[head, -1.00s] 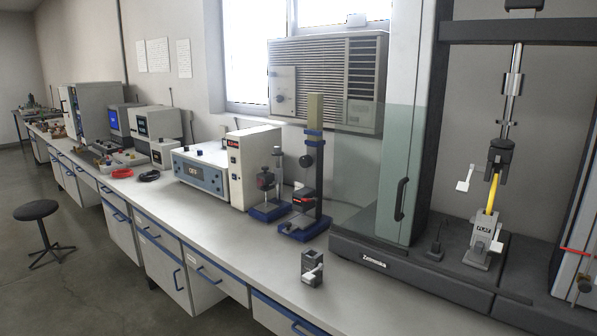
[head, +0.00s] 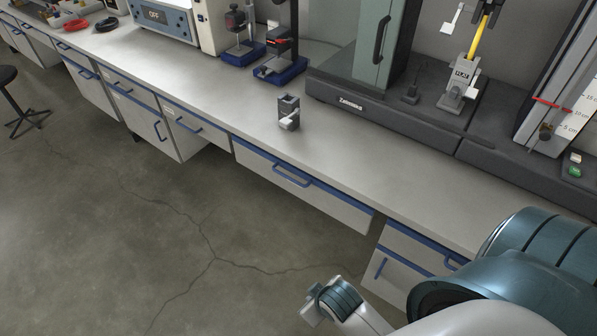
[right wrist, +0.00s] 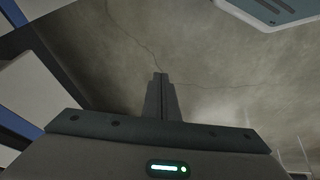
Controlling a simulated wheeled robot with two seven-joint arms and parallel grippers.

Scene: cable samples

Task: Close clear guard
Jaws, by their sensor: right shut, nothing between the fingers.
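The clear guard (head: 371,52) is a greenish see-through panel with a dark upright handle (head: 381,38), at the left side of the testing machine (head: 350,101) in the head view. It stands aside, and the yellow cable sample (head: 478,38) above the grey lower grip (head: 460,80) is uncovered. The guard's top is out of frame. My right gripper (head: 312,304) is low over the floor in front of the bench, far from the guard. In the right wrist view its fingers (right wrist: 160,80) are together and empty. My left gripper is not in view.
A small grey block-shaped fixture (head: 288,112) stands on the bench. Blue-based stands (head: 280,70) are left of the machine. A scaled upright panel (head: 560,95) stands at the right. The bench front (head: 300,175) lies between my right gripper and the machine.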

